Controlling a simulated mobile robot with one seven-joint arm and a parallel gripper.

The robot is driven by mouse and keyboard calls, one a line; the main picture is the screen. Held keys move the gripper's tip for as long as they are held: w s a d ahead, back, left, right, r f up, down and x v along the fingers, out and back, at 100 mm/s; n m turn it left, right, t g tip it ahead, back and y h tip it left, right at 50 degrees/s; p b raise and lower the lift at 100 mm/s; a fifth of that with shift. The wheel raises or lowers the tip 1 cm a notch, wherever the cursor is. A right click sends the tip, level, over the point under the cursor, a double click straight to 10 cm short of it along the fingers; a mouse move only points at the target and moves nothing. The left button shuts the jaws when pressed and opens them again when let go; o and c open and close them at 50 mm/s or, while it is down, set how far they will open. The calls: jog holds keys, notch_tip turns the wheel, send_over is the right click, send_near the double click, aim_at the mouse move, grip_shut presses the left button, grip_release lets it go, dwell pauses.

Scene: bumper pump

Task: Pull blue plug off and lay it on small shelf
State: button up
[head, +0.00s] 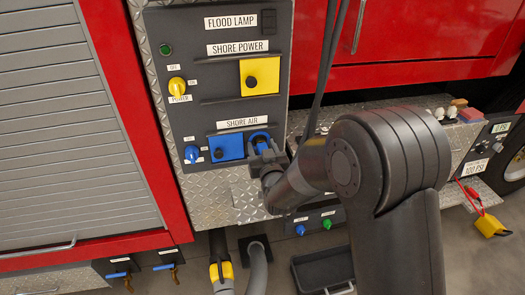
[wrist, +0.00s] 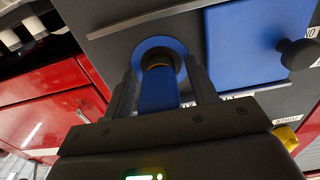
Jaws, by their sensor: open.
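The blue plug (head: 260,138) sits in the round blue SHORE AIR socket on the dark control panel (head: 215,60), right of a square blue cover (head: 226,148). In the wrist view the plug (wrist: 159,92) runs from the socket ring down between my two fingers. My gripper (head: 266,156) is at the plug from below and right, with one finger on each side. The fingers look open, and contact cannot be made out. Thin ledges (head: 240,98) stick out from the panel; I cannot tell which surface is the small shelf.
A yellow cover (head: 260,75) and a yellow knob (head: 177,87) are higher on the panel, with a blue knob (head: 192,153) at left. Black hoses hang above my arm. A metal ledge at right holds small items, including a sponge (head: 459,103).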

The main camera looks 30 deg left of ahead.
grip_shut()
dwell(0.4)
jog(key=v, duration=0.6)
dwell(1.1)
dwell(0.3)
